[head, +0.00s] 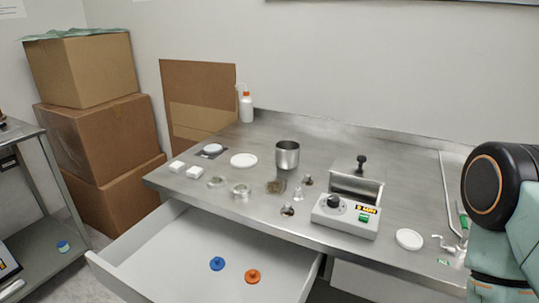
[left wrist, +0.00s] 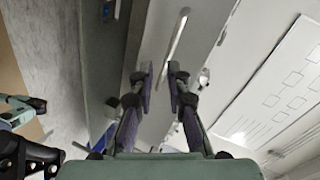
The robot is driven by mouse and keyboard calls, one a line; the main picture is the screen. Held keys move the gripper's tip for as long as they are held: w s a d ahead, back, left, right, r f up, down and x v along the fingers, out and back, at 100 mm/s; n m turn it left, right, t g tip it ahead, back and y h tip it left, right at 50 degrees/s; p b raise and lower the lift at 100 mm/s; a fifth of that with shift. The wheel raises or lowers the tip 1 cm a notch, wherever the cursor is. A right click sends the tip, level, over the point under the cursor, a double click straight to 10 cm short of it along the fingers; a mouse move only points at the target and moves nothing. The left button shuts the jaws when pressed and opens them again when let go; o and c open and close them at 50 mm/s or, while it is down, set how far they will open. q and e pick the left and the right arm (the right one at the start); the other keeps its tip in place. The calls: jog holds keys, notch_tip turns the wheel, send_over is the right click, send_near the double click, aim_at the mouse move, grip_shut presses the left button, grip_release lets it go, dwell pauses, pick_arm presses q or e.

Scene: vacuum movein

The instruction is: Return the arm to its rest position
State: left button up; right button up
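In the left wrist view my left gripper (left wrist: 161,78) has its two dark fingers apart with a gap between them. Nothing is held between the fingers. Beyond it are a pale drawer-like panel and a long metal handle (left wrist: 177,34). The left gripper does not show in the head view. One of my arms, teal and black, fills the right edge of the head view; its gripper is outside the picture.
A steel bench (head: 330,158) carries a metal cup (head: 287,155), a control box (head: 346,216), a wash bottle (head: 246,104) and small dishes. The white drawer (head: 190,262) below is open, with blue (head: 217,264) and orange (head: 252,276) pieces. Cardboard boxes (head: 97,137) stand left.

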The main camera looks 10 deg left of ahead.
pick_arm(q)
jog(key=s+d+f+n+g+y, duration=0.2)
jog(key=s+f+n+g, duration=0.5)
jog(key=n, duration=0.5)
jog(key=s+d+n+g+y+b, duration=0.1)
jog(key=s+d+n+g+y, duration=0.2)
jog(key=s+d+n+g, duration=0.3)
jog(key=shift+s+d+n+g, duration=0.2)
jog(key=shift+n+g, duration=0.2)
jog(key=shift+n, duration=0.2)
